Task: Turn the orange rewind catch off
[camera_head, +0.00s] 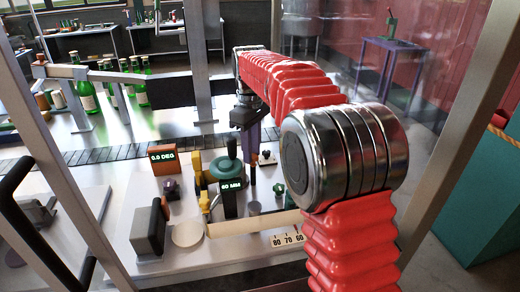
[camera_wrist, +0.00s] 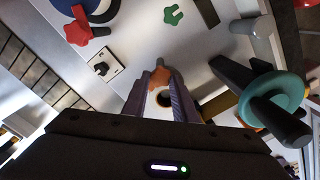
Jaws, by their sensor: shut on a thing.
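A dark round hole or ring shows between the fingers, just below the catch. In the head view my gripper (camera_head: 253,178) points down at the panel, right of the teal wheel.
The teal wheel (camera_wrist: 275,98) with its black handle stands close on the right. A red star knob (camera_wrist: 77,28), a black toggle (camera_wrist: 101,69) and a green knob (camera_wrist: 173,15) sit on the panel. Green bottles (camera_head: 86,97) stand back left, beyond a dark conveyor (camera_head: 100,155).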

